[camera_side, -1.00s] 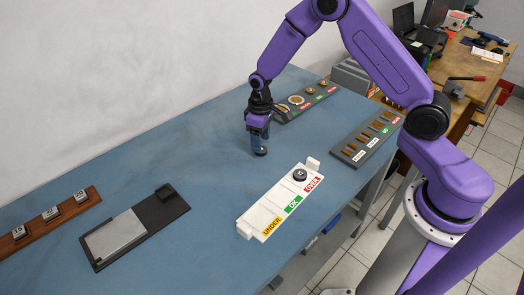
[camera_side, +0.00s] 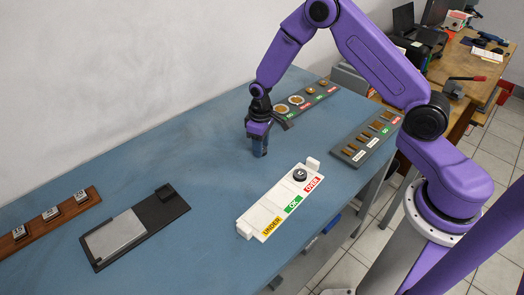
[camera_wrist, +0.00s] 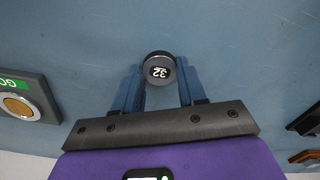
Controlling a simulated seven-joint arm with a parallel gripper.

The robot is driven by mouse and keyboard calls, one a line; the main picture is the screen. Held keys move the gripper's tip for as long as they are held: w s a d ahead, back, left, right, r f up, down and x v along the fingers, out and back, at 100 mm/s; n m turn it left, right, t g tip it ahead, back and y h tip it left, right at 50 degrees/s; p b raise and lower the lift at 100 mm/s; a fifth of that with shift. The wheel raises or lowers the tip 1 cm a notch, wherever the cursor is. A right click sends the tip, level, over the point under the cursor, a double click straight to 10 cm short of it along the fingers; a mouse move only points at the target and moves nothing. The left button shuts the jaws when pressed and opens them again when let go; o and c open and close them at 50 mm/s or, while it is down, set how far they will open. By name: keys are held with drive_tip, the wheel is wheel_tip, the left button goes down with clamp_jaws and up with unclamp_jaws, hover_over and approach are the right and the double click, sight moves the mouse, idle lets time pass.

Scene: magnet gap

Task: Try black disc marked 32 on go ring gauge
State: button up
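The black disc marked 32 (camera_wrist: 160,68) shows its top face between my gripper's fingertips in the wrist view. My gripper (camera_side: 260,152) is low at the blue table, left of the ring gauge board. In the wrist view the two blue fingers flank the disc with no gap visible on either side, so my gripper looks shut on it. The fingers hide the disc in the side view. The go ring gauge (camera_wrist: 17,105), a tan round beside a green GO label, is at the left of the wrist view. It is the nearest ring on the back board (camera_side: 281,108).
A white tray (camera_side: 262,212) marked UNDER, OK and OVER lies in front, with a black disc (camera_side: 300,174) near OVER. A slotted gauge board (camera_side: 365,142) lies at right. A black tray with a grey plate (camera_side: 118,236) and a wooden rack of blocks (camera_side: 25,232) are at left. The table between is clear.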

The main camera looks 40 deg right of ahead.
drive_tip(key=shift+r, duration=2.5)
drive_tip(key=w+d, duration=0.2)
drive_tip(key=d, duration=0.1)
drive_tip(key=w+d, duration=0.2)
drive_tip(key=w+d+r, duration=0.1)
drive_tip(key=w+d, duration=0.1)
drive_tip(key=d, duration=0.1)
drive_tip(key=shift+w+d, duration=0.3)
drive_tip(key=w+d, duration=0.1)
drive_tip(key=d, duration=0.2)
drive_tip(key=w+d+r, duration=0.1)
drive_tip(key=d, duration=0.3)
drive_tip(key=w+d, duration=0.1)
drive_tip(key=d, duration=0.3)
drive_tip(key=shift+w+d+r, duration=0.15)
drive_tip(key=shift+w+r, duration=0.05)
